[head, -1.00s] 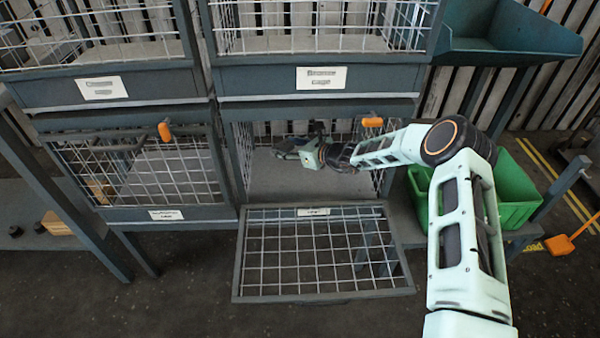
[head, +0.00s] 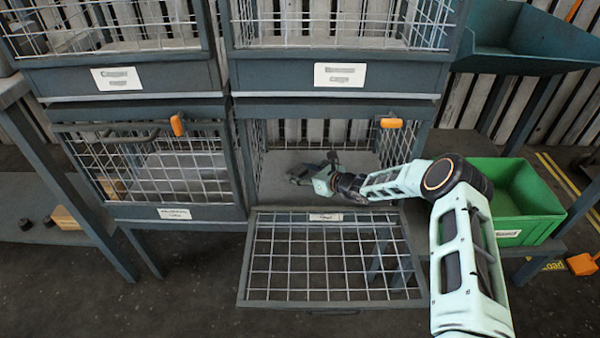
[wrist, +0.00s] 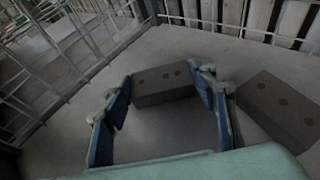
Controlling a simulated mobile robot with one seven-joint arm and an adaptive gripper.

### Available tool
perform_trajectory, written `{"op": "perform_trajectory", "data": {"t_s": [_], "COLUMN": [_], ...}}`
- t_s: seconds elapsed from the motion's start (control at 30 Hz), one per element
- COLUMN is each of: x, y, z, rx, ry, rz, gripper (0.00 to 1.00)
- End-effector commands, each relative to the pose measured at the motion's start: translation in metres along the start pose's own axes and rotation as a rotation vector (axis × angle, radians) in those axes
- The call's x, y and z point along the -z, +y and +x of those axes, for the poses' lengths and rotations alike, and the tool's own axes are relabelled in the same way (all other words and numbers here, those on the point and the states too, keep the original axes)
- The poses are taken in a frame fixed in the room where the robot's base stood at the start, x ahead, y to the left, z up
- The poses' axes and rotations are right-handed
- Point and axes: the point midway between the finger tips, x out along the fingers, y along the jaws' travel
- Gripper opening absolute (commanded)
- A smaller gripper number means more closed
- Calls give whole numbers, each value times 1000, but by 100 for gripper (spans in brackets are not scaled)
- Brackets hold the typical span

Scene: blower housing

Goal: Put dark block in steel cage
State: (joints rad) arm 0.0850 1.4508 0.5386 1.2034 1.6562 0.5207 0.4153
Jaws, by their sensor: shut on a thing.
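The open lower cage (head: 275,192) has its mesh door (head: 335,262) folded down, and its label is too blurred to read surely. My gripper (head: 300,175) reaches inside, low over the cage floor. In the wrist view my gripper (wrist: 163,88) has its blue fingers on either side of a dark block (wrist: 165,80) with holes in its face, and is shut on it at the fingertips. The block appears at or close to the grey floor; I cannot tell if it touches. A second dark block (wrist: 280,105) lies just right of the right finger.
A closed mesh cage (head: 150,170) adjoins on the left, and two more cages (head: 340,75) stand above. A green bin (head: 530,195) stands to the right, below a blue-grey chute (head: 520,40). The mesh side wall (wrist: 65,60) is left of my gripper.

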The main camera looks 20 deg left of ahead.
Motion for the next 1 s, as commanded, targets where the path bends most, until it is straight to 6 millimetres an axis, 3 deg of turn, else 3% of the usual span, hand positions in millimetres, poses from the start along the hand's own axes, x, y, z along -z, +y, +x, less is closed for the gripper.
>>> {"op": "perform_trajectory", "data": {"t_s": [0.03, 0.07, 0.2, 0.57, 0.77, 1.0], "x": [1, 1, 1, -2, -5, -5], "y": [0, 0, 0, 0, -2, -1], "z": [1, 1, 1, -1, -30, -82], "rx": [0, 0, 0, 0, 2, 1], "ry": [-2, 0, 0, 0, 1, 1], "rz": [0, 0, 0, -1, 4, 3], "gripper": [24, 55, 70, 70, 70, 70]}}
